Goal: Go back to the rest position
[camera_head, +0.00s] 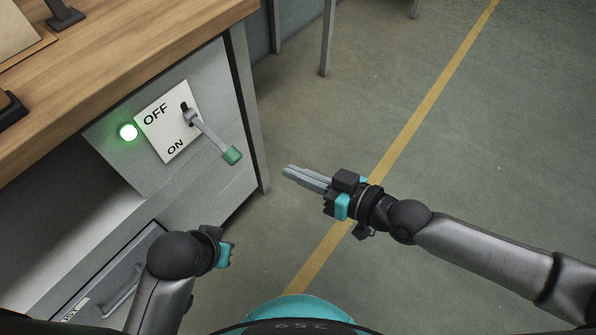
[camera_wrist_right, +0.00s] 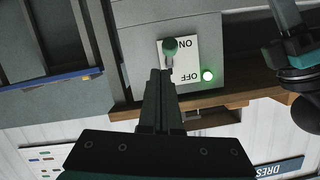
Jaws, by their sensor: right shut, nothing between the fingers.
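My right gripper (camera_head: 287,171) is shut and empty, its fingers held together above the floor to the right of the switch lever (camera_head: 211,136). Its closed fingers (camera_wrist_right: 160,80) also show in the right wrist view. The lever has a green knob (camera_head: 232,155), apart from the fingers in the head view, and leans toward the ON side of the white switch plate (camera_head: 165,133). A green lamp (camera_head: 128,132) beside the plate is lit. My left arm comes in at the lower left with its wrist (camera_head: 222,250) below the panel; the left fingers are hidden.
A wooden worktop (camera_head: 130,60) covers the grey cabinet (camera_head: 190,190) on the left. A drawer (camera_head: 110,285) with a handle is near my left arm. Open floor (camera_head: 470,150) with a yellow line (camera_head: 425,95) lies to the right.

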